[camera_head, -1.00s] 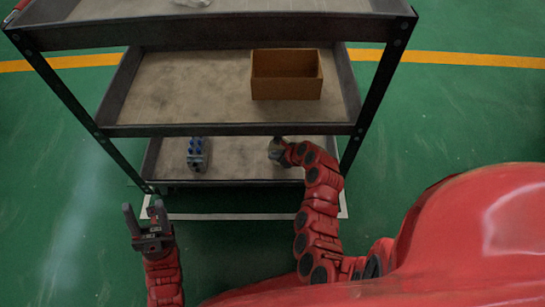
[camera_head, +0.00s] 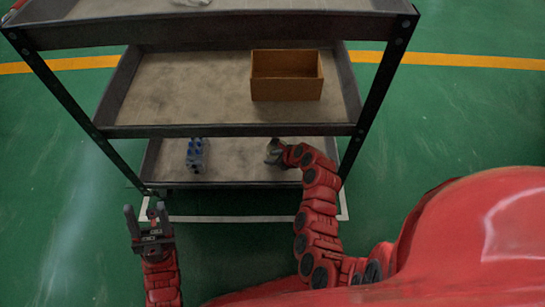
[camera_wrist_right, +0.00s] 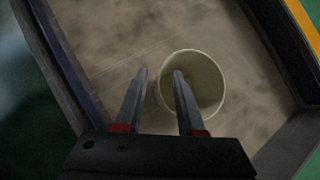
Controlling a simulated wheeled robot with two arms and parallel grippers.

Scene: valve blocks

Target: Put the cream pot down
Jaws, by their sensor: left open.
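The cream pot (camera_wrist_right: 207,83) shows in the right wrist view with its round mouth facing the camera. It appears to stand upright on the lowest shelf of the cart. My right gripper (camera_wrist_right: 160,72) is open, with one finger inside the pot's mouth and the other outside its wall. A gap shows between the fingers and the wall. In the head view my right gripper (camera_head: 273,153) is over the right part of the lowest shelf, and the pot is hard to make out there. My left gripper (camera_head: 145,214) is open and empty, in front of the cart's left side.
A blue and grey valve block (camera_head: 195,154) stands on the left of the lowest shelf (camera_head: 232,160). An open brown box (camera_head: 286,90) sits on the middle shelf (camera_head: 190,85) above. Dark cart posts (camera_head: 370,105) stand at the sides. Shelf space between block and right gripper is clear.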

